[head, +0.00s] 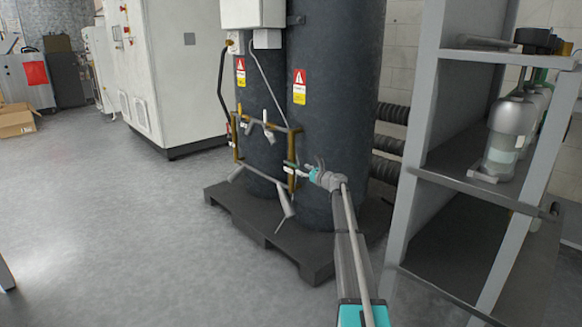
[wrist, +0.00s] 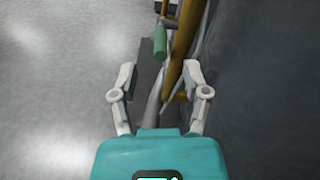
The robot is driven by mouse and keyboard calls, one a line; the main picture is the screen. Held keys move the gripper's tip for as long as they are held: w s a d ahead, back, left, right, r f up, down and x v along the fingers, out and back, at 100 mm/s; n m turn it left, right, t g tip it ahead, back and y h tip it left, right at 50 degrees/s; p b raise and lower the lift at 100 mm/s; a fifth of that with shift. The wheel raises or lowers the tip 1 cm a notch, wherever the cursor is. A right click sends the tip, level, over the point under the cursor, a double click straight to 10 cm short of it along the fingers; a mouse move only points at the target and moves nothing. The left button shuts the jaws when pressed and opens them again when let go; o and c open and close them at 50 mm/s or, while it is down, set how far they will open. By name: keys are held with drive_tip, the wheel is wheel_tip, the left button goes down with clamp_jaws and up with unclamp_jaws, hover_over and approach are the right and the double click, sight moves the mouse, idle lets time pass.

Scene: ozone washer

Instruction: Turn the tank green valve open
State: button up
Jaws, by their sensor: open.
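The green valve handle (wrist: 160,40) shows in the wrist view, beside a brass pipe (wrist: 184,45). It is beyond my fingertips in the picture, close to the midline between them. My gripper (wrist: 160,72) is open, its two pale fingers spread apart. A grey rod-like part shows between the fingers, lower in the picture; I cannot tell its depth. In the head view my gripper (head: 302,170) is at the right upright of the brass pipework, in front of the dark tank (head: 337,120). A small bit of green shows there, partly hidden by my gripper.
The two dark tanks stand on a black pallet (head: 290,255). A grey shelf rack (head: 412,150) with bottles stands close on the right of my arm. A white cabinet (head: 190,75) stands behind left. The floor (head: 110,230) on the left is clear.

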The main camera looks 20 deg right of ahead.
sight(286, 162)
drive_tip(key=x, duration=0.7)
drive_tip(key=shift+w, duration=0.1)
